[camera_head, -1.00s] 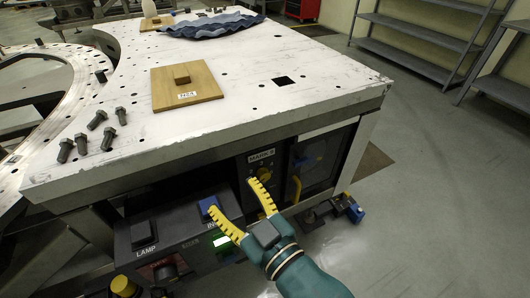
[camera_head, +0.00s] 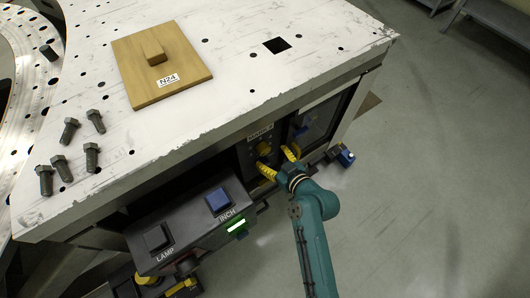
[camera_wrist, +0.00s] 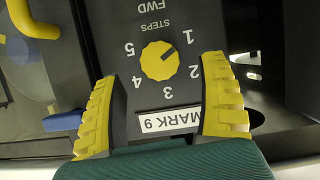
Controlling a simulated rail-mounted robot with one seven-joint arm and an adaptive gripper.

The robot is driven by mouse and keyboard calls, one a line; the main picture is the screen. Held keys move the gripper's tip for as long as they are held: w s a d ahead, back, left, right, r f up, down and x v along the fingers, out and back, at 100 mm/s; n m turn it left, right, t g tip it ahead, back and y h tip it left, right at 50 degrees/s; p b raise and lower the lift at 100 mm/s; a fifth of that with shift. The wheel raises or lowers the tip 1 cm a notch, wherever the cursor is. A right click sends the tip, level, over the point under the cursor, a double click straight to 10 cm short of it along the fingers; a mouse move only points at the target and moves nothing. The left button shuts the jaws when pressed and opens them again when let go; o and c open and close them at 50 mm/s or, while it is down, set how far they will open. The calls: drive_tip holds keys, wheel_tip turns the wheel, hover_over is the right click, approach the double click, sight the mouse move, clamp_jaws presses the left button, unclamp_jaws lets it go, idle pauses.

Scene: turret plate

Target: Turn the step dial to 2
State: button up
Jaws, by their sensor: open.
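The step dial is a round yellow knob (camera_wrist: 160,60) on a dark panel. In the wrist view it appears upside down, with the numbers 1 to 5 around it. Its dark pointer mark is toward the 1. A small part of the dial (camera_head: 263,148) also shows in the head view under the MARK label. My gripper (camera_head: 281,163) is open in front of the panel. In the wrist view its two yellow fingers stand on either side of the dial, apart from it, with a gap on both sides.
A white MARK 9 label (camera_wrist: 169,121) is beside the dial. A control box with a LAMP button (camera_head: 158,238) and a blue INCH button (camera_head: 218,200) stands left of my gripper. The white plate's edge overhangs the panel. A yellow handle (camera_wrist: 35,18) shows at the upper left.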

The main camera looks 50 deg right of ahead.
sight(266, 152)
drive_tip(key=b+x, duration=0.1)
drive_tip(key=x, duration=0.3)
drive_tip(key=shift+w, duration=0.25)
drive_tip(key=shift+c, duration=0.3)
drive_tip(key=c, duration=1.1)
